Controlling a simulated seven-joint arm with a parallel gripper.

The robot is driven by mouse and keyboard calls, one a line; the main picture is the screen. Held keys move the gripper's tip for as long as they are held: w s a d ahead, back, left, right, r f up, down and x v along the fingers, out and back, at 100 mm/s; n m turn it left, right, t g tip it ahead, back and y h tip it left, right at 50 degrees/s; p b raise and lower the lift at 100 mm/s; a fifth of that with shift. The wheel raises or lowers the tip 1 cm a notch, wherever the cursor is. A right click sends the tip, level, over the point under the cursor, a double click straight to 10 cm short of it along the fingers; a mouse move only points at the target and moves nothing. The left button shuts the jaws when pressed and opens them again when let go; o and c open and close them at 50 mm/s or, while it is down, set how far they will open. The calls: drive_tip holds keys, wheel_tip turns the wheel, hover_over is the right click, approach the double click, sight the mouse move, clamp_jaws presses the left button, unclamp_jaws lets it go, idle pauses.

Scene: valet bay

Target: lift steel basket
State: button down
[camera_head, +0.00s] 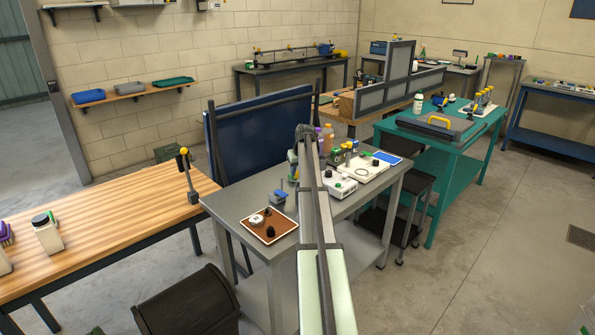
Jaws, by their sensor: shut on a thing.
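I cannot make out a steel basket for sure in this view. A small grey open container (129,89) sits on the wall shelf at the left, between a blue one and a green one; I cannot tell its material. My arm rises from the bottom middle, across the grey table, to a dark joint in front of the dark blue panel. My gripper is not visible; the arm hides what lies behind it. What it holds cannot be seen.
The grey table (240,205) bears a brown tray (283,220), white devices (341,186) and bottles (327,139). A wooden bench (110,225) stands left, a black bin (187,303) in front, a teal table (462,151) at right. The right foreground floor is mostly clear.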

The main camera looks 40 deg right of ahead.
drive_tip(key=shift+r, duration=0.1)
drive_tip(key=shift+w+r, duration=0.1)
drive_tip(key=shift+r, duration=2.15)
drive_tip(key=c, duration=1.1)
unclamp_jaws()
drive_tip(key=shift+r, duration=0.1)
drive_tip(key=shift+c, duration=0.2)
drive_tip(key=shift+o, duration=1.3)
drive_tip(key=v, duration=1.3)
drive_tip(key=shift+r, duration=0.3)
